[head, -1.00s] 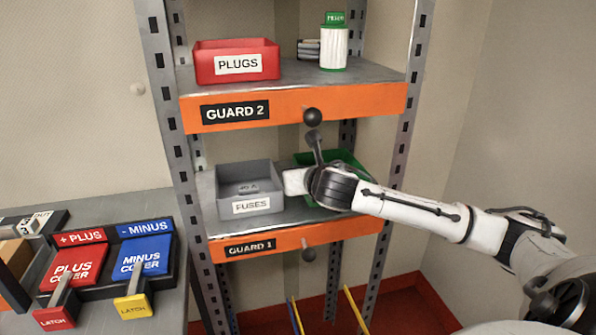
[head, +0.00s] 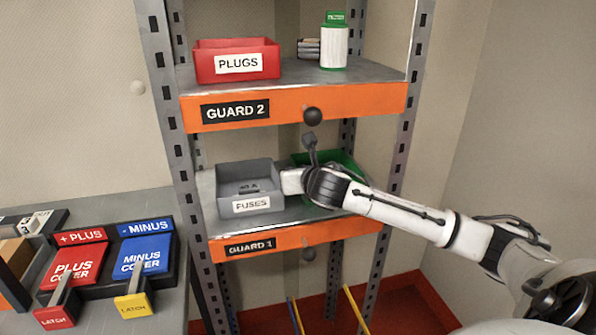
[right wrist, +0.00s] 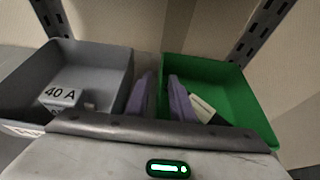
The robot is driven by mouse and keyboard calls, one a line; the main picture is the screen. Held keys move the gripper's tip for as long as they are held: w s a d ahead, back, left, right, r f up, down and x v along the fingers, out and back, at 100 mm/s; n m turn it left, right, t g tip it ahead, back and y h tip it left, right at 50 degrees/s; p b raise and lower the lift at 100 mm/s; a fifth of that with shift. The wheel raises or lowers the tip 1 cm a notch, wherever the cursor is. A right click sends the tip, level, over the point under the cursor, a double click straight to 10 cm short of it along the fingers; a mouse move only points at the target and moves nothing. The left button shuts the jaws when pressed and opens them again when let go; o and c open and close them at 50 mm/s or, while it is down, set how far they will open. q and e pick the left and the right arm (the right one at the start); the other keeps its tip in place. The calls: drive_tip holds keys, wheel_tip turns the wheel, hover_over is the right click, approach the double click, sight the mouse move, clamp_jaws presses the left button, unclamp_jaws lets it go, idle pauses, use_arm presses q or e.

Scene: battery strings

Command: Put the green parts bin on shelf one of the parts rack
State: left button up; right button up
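The green parts bin (head: 350,161) is at the right part of the lower shelf (head: 285,220), above the GUARD 1 board, partly hidden behind my right arm. In the right wrist view the green bin (right wrist: 222,80) is open-topped with a pale label card and something dark inside. My right gripper (right wrist: 161,98) has one finger outside the bin's left wall and one inside, shut on that wall. In the head view my right gripper (head: 291,181) is beside the fuses bin. I cannot tell whether the green bin rests fully on the shelf. My left gripper is not in view.
The grey FUSES bin (head: 249,186) stands close on the left, with a narrow gap. The upper shelf above the GUARD 2 board (head: 275,108) holds a red PLUGS bin (head: 237,63) and a green-capped white container (head: 333,48). Rack posts (head: 408,110) flank the shelves.

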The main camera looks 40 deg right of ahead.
drive_tip(key=shift+s+a+r, duration=0.2)
drive_tip(key=shift+s+r, duration=0.15)
drive_tip(key=shift+s, duration=0.05)
drive_tip(key=v, duration=1)
drive_tip(key=shift+s+a, duration=0.15)
drive_tip(key=shift+s+a+r, duration=0.15)
drive_tip(key=shift+s, duration=0.15)
